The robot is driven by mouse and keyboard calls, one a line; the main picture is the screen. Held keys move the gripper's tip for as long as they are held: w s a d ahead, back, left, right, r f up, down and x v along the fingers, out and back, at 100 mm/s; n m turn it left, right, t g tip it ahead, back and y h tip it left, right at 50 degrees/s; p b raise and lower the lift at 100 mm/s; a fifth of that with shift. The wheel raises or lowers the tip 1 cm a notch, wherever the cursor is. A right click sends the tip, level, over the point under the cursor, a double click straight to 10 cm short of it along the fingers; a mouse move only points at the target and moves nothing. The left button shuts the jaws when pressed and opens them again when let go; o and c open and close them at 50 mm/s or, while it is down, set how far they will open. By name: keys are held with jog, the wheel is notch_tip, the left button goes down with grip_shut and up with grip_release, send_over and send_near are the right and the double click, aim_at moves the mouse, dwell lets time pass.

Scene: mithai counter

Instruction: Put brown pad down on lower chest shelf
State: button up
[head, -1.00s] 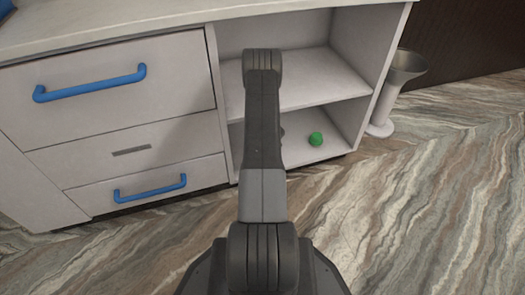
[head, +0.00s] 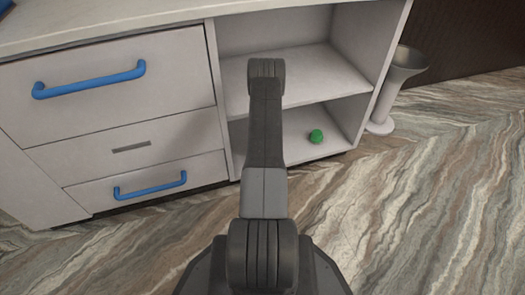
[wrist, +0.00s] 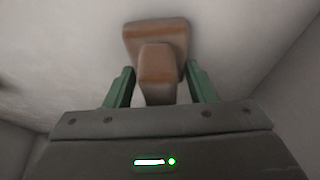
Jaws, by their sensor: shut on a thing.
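The brown pad (wrist: 155,33) shows in the wrist view as a flat brown block with a narrower brown grip. My gripper (wrist: 159,68) is shut on that grip between its two green fingers. Behind the pad is a pale surface; I cannot tell whether the pad touches it. In the head view, my arm hides the gripper and the pad. The lower shelf (head: 298,154) is the bottom of the chest's open right side, partly hidden behind my arm.
A green ball-like thing (head: 316,136) is on the lower shelf, right of my arm. The upper shelf (head: 325,82) spans above it. Drawers with blue handles (head: 90,80) are at left. A grey flared stand (head: 388,95) is on the floor at right.

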jog(key=shift+f, duration=0.25)
jog(key=shift+f, duration=0.1)
jog(key=o, duration=1)
jog(key=shift+r, duration=0.3)
jog(key=v, duration=0.3)
jog(key=p+v, duration=0.1)
jog(key=v, duration=0.1)
jog(key=shift+s+f, duration=0.1)
jog(key=shift+s, duration=0.15)
jog(key=shift+s+d+f+b, duration=0.15)
jog(key=shift+s+d+b, duration=0.15)
jog(key=shift+s, duration=0.35)
jog(key=s+d, duration=0.1)
jog(key=s, duration=0.2)
jog(key=s+d, duration=0.1)
jog(key=s, duration=0.2)
jog(key=s+d, duration=0.1)
jog(key=s, duration=0.2)
jog(key=shift+s, duration=0.35)
